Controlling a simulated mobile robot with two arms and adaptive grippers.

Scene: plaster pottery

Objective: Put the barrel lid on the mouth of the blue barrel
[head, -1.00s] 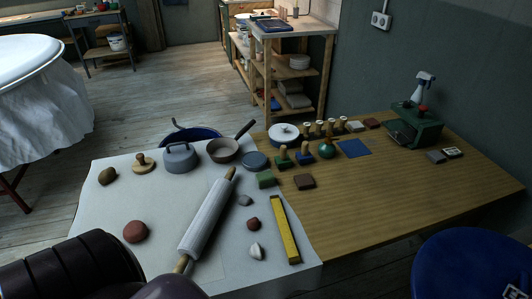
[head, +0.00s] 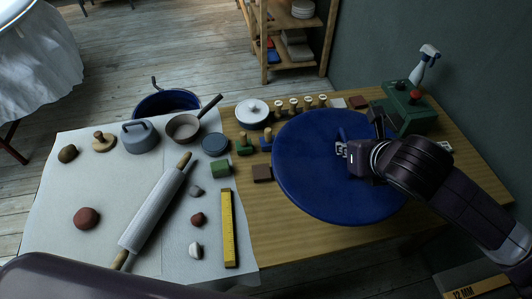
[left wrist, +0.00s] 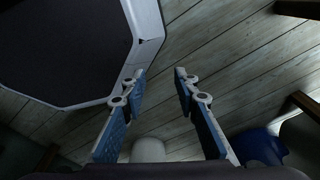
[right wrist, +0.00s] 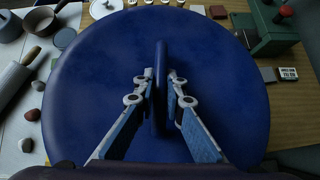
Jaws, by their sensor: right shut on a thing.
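The barrel lid, a wide dark blue disc (head: 320,190) with an upright handle, is in my right gripper (head: 350,152). It hangs over the right half of the table in the head view. In the right wrist view the fingers (right wrist: 160,78) are shut on the handle, and the lid (right wrist: 210,60) fills most of the picture. My left gripper (left wrist: 158,75) is open and empty, pointing toward the floor. A blue rounded container (head: 165,102) with its opening up stands behind the table; I cannot tell if it is the blue barrel. Another blue object (left wrist: 262,145) shows in the left wrist view.
The table's white-covered left part holds a rolling pin (head: 155,210), a yellow level-like bar (head: 229,228), a pan (head: 185,127) and several stones. A green box tool (head: 405,112) stands at the back right. A wooden shelf (head: 285,40) is behind. Floor is open at left.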

